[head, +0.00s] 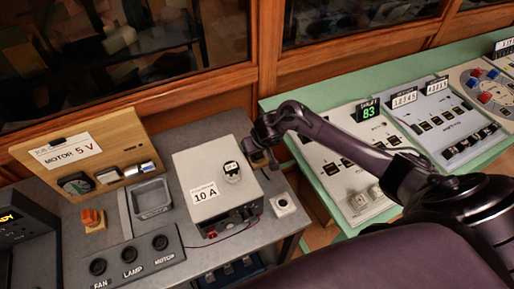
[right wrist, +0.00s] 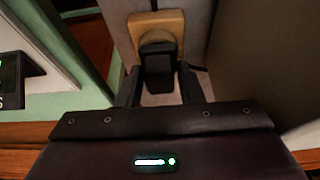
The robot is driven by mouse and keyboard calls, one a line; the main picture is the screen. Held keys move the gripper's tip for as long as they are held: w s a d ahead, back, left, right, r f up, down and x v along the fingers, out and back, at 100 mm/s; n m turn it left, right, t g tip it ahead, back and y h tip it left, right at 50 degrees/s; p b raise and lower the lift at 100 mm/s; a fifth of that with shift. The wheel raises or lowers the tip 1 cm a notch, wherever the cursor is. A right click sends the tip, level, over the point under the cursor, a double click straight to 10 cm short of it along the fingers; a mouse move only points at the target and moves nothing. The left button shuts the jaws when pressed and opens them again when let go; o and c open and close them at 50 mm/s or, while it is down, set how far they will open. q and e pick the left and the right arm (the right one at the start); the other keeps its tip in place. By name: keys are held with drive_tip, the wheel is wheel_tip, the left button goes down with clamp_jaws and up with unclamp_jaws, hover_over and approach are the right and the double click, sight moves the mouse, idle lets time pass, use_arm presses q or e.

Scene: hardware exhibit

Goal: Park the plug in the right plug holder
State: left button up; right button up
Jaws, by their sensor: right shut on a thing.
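My right gripper (head: 262,155) reaches in from the right beside the right side of the grey box labelled 10 A (head: 205,165). In the right wrist view its fingers (right wrist: 158,88) are shut on a black plug (right wrist: 158,68). The plug lies against a tan wooden plug holder (right wrist: 136,27) with a rounded front. I cannot tell how far the plug sits in the holder. In the head view a bit of the holder (head: 258,161) shows by the gripper, and the plug is mostly hidden there. My left gripper is not in view.
A small white block with a dark round top (head: 283,204) stands right of the box. A wooden MOTOR 5 V board (head: 82,153), an orange button (head: 92,219) and a FAN/LAMP/MOTOR panel (head: 130,257) are left. A green table with control panels (head: 350,170) is right.

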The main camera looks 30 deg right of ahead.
drive_tip(key=shift+f, duration=0.15)
drive_tip(key=o, duration=1.1)
drive_tip(key=shift+c, duration=0.2)
drive_tip(key=shift+o, duration=0.3)
drive_tip(key=o, duration=0.4)
drive_tip(key=shift+r+p, duration=3.6)
drive_tip(key=shift+p, duration=0.65)
drive_tip(key=shift+d+f, duration=0.1)
